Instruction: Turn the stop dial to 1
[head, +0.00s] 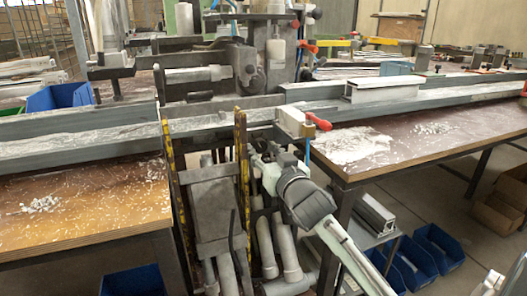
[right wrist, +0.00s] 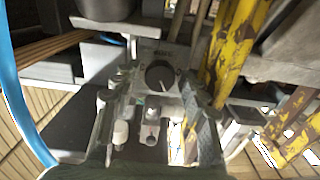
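In the right wrist view the stop dial (right wrist: 160,75) is a round dark knob on a grey control panel (right wrist: 143,52). Its light pointer mark seems to point down and slightly right. Small lettering shows above the knob but is too blurred to read. My right gripper (right wrist: 155,98) is open, one finger on each side of the panel's lower part, with the dial ahead between them. I cannot tell whether the fingers touch anything. In the head view my right gripper (head: 266,158) is at the front of the machine, below the red lever; the dial does not show there.
Below the dial are a white button (right wrist: 120,132) and small grey knobs. A yellow, worn post (right wrist: 232,45) stands close on the right, and a blue hose (right wrist: 18,85) runs down the left. In the head view a red lever (head: 319,121) juts out above my gripper.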

